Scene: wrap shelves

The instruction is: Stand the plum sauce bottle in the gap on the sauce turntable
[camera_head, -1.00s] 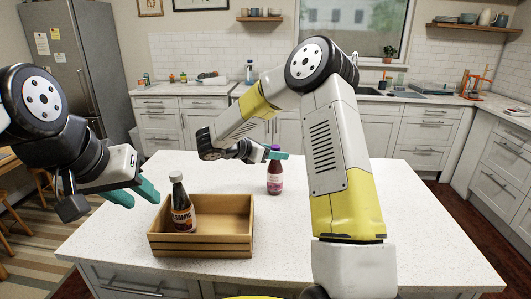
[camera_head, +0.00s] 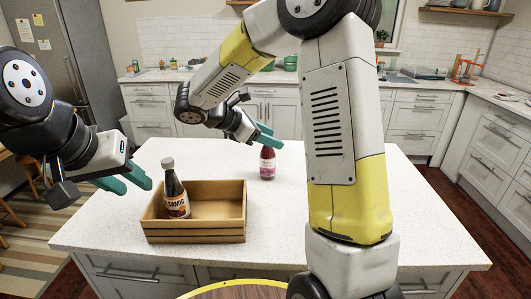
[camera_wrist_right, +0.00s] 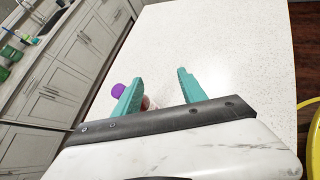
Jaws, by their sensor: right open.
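The plum sauce bottle (camera_head: 268,163), dark red with a pink label, stands upright on the white counter behind the crate. Its purple cap (camera_wrist_right: 118,90) shows in the right wrist view, just outside the left-hand finger, which hides part of the body. My right gripper (camera_head: 265,136) is open and empty at the bottle's top; its teal fingers (camera_wrist_right: 160,84) are apart with counter between them. My left gripper (camera_head: 130,182) is open and empty, left of the crate. I cannot make out the sauce turntable.
A wooden crate (camera_head: 195,238) sits at the counter's front left, with a dark-capped balsamic bottle (camera_head: 175,190) leaning in its left part. The white counter (camera_head: 400,185) is clear at right. Kitchen cabinets (camera_head: 418,115) line the back.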

